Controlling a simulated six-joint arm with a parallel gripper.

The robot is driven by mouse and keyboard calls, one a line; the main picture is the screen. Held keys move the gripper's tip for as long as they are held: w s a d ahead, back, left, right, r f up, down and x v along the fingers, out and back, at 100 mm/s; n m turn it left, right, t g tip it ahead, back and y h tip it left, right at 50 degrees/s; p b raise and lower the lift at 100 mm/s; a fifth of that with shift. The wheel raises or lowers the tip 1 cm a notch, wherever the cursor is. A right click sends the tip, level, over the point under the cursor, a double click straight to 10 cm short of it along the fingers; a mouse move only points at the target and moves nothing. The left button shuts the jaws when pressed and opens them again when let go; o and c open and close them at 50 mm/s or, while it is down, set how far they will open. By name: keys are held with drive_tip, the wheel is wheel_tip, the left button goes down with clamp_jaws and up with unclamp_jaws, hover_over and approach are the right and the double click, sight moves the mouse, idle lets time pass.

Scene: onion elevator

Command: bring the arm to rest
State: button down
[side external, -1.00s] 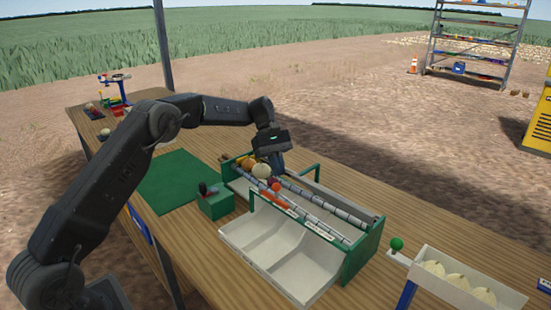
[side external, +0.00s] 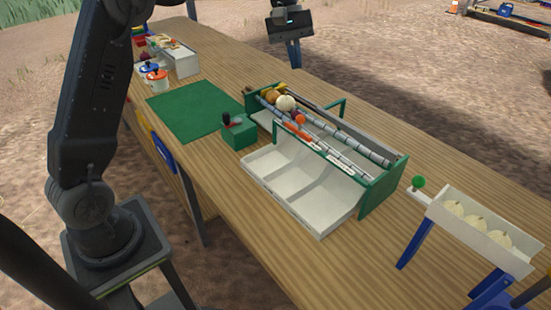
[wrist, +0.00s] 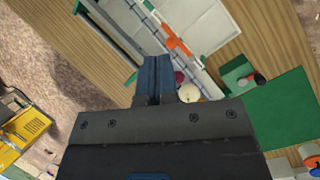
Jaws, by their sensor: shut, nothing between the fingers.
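My gripper (side external: 293,54) hangs above the far side of the table, at the top of the side view, shut and empty with its blue fingers pointing down. It is well clear of the green-ended roller machine (side external: 380,193). In the wrist view the closed fingers (wrist: 152,62) cover part of the machine below. A cream onion (side external: 286,103) sits at the far left end of the rollers, beside orange-brown produce (side external: 272,96).
A white sorting tray (side external: 285,180) fronts the machine. A green box with a dark lever (side external: 239,133) stands beside a green mat (side external: 195,110). Pots (side external: 156,76) stand at far left.

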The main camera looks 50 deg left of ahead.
drive_tip(key=s+d+r+m+t+y, duration=0.1)
drive_tip(key=s+d+m+t+y, duration=0.2)
drive_tip(key=s, duration=0.7)
drive_tip(key=s+d+r+m+t+y, duration=0.15)
drive_tip(key=s+m, duration=0.25)
drive_tip(key=s, duration=0.7)
drive_tip(key=s+d+f+m+t, duration=0.1)
drive_tip(key=s+f+m, duration=0.2)
drive_tip(key=s+f, duration=0.2)
drive_tip(key=shift+s+f+m+t, duration=0.3)
drive_tip(key=shift+s+t, duration=0.05)
drive_tip(key=shift+s, duration=0.75)
